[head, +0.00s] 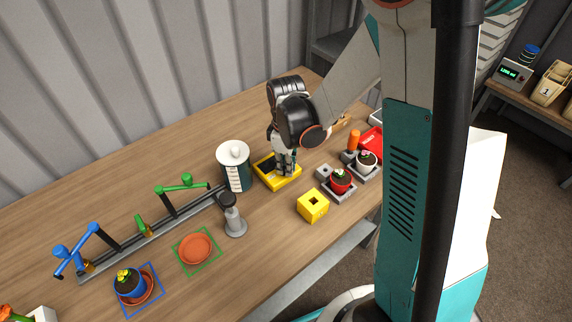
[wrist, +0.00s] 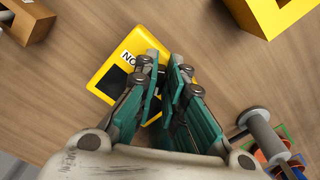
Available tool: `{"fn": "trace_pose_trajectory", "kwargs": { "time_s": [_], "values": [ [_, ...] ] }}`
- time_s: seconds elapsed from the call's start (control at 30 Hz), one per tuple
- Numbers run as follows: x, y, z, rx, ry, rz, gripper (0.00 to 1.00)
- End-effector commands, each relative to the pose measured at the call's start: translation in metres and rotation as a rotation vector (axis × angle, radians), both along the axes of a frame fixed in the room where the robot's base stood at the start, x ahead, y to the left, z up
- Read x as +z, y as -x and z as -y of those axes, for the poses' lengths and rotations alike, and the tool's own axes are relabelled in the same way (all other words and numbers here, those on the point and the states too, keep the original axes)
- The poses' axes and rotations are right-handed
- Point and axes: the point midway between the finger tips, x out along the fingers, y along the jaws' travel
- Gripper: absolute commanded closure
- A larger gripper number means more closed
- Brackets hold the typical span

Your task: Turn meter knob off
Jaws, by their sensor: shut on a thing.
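The meter is a yellow box (head: 281,187) with a dark face, lying on the wooden table. In the wrist view the yellow meter (wrist: 104,82) lies under my fingers, with a white label partly showing the letters "NO". My gripper (head: 286,170) points down onto the meter from above. In the wrist view my gripper (wrist: 166,72) has its two teal fingers close together over the meter's face, shut on the knob. The knob itself is hidden between and below the fingers, so its setting cannot be read.
A white-topped canister (head: 235,152) stands close left of the meter. A yellow cube with a hole (head: 313,206) and a red pot (head: 340,184) stand to its right. A grey stand (head: 234,224) is in front. Bare table lies behind the canister.

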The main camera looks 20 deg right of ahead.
Motion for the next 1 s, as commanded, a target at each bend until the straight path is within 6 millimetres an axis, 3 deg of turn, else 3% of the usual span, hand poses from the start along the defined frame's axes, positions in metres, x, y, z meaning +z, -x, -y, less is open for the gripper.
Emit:
{"fn": "trace_pose_trajectory", "kwargs": {
  "time_s": [0.2,0.23,0.3,0.73,1.0],
  "values": [
    [0.0,0.0,0.0,-0.001,0.0,0.001,1.0],
    [0.0,0.0,0.0,-0.001,0.0,0.001,0.83],
    [0.0,0.0,0.0,-0.001,0.0,0.001,0.7],
    [0.005,-0.001,0.0,-0.002,0.0,0.0,0.7],
    [0.045,0.0,0.0,-0.002,0.0,0.0,0.7]
  ]
}}
